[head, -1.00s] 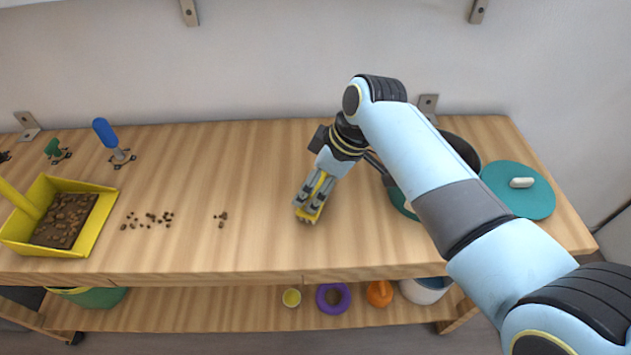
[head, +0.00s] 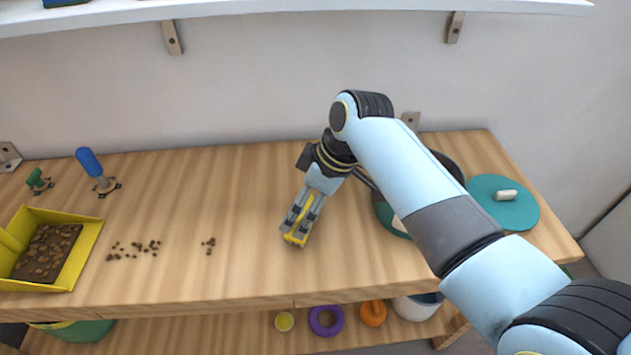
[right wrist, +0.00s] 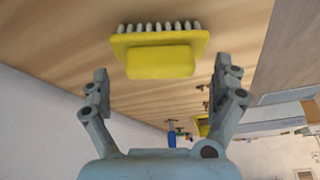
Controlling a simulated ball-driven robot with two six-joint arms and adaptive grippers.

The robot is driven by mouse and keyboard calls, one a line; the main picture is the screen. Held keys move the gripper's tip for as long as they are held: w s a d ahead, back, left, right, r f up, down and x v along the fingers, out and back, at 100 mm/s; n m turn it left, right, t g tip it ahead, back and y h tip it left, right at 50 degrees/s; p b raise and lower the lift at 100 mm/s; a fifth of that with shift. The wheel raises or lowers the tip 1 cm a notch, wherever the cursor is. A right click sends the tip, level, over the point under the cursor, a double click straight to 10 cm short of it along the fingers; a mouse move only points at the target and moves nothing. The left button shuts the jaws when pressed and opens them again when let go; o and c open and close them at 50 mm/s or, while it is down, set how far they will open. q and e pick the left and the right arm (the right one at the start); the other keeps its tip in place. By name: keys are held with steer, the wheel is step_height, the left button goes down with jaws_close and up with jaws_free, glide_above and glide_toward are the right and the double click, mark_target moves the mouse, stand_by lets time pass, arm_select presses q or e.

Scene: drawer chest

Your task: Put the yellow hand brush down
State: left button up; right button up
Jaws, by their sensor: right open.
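The yellow hand brush (head: 297,239) is at the wooden tabletop, right of the small crumb pile, partly hidden by my right gripper (head: 299,221). The right wrist view shows its yellow block (right wrist: 160,60) and a row of pale bristles against the wood. My right gripper (right wrist: 165,95) is open. Its two fingers stand apart on either side of the brush, with clear gaps between them and the yellow block. My left gripper is not in view.
A yellow dustpan (head: 75,257) holding brown dirt stands at the left, with crumbs (head: 134,249) nearby. A blue-handled tool (head: 92,167) stands behind. A pot (head: 447,166) and teal lid (head: 503,203) are at the right. Clear wood surrounds the brush.

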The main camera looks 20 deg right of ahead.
steer(key=v, duration=1)
steer(key=shift+r+p, duration=0.3)
steer(key=shift+p, duration=0.1)
steer(key=shift+s, duration=0.1)
steer(key=s+d+r+m+h, duration=0.15)
steer(key=s+d+m, duration=0.35)
steer(key=s, duration=0.6)
steer(key=s+d+m+h, duration=0.3)
steer(key=s+d+m, duration=0.2)
steer(key=s, duration=0.6)
step_height(320, 180, down, 33)
steer(key=s+d+b, duration=0.2)
steer(key=b, duration=0.4)
steer(key=s+d+f+g+b, duration=0.1)
steer(key=s+f+b, duration=0.3)
steer(key=s+f, duration=1.4)
steer(key=shift+d+f+g+b, duration=0.15)
steer(key=shift+f+g+b, duration=0.25)
steer(key=shift+f, duration=0.4)
